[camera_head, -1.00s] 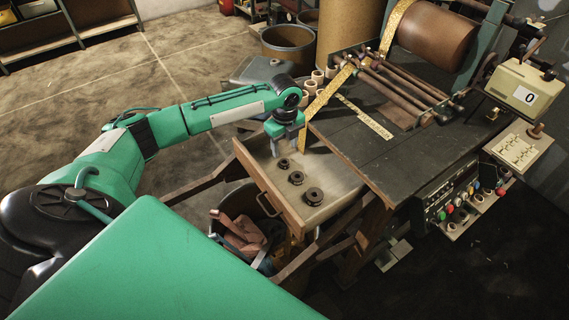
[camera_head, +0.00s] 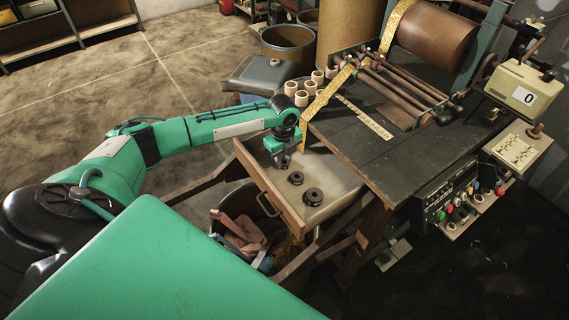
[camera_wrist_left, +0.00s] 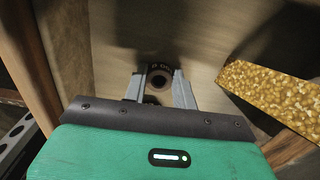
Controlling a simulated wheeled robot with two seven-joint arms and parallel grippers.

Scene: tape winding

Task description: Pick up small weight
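The small weight (camera_wrist_left: 158,80), dark and round with pale marking on its rim, lies in the wooden drawer (camera_head: 333,181). In the left wrist view it sits between the two fingers of my left gripper (camera_wrist_left: 159,90), which are apart, one on each side of it. I cannot tell whether they touch it. My right gripper is not in view.
The dark worktable (camera_head: 400,160) with the winding machine adjoins the drawer on the right. A yellow speckled strip (camera_wrist_left: 275,95) lies close to the gripper on the right of the wrist view. A bin (camera_head: 240,235) stands below the drawer. Several pale rings (camera_head: 302,97) stand behind.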

